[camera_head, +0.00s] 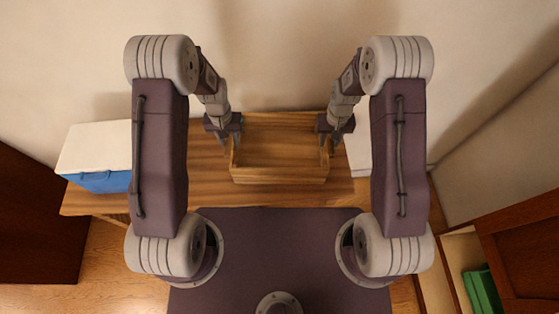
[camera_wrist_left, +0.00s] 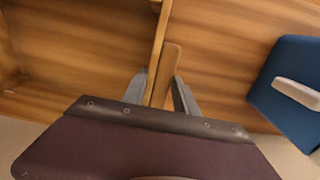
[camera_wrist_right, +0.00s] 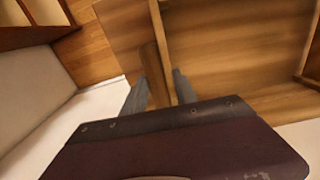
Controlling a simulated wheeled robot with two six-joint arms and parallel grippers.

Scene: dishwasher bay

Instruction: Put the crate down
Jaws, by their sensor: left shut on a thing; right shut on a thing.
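The wooden crate (camera_head: 280,173) is an open, empty box at the middle of the wooden table (camera_head: 200,180), near the wall. My left gripper (camera_head: 231,145) is shut on the crate's left side wall; in the left wrist view its fingers (camera_wrist_left: 162,92) straddle the wall's edge and a wooden handle piece. My right gripper (camera_head: 327,145) is shut on the right side wall, and its fingers (camera_wrist_right: 160,88) straddle that wall in the right wrist view. The crate looks level. I cannot tell whether its underside touches the table or hangs just above it.
A blue box with a white lid (camera_head: 95,150) stands on the table left of the crate. A white object (camera_head: 359,152) lies close to the crate's right side, partly hidden by my arm. A wooden cabinet with a green item (camera_head: 482,290) is at the lower right.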

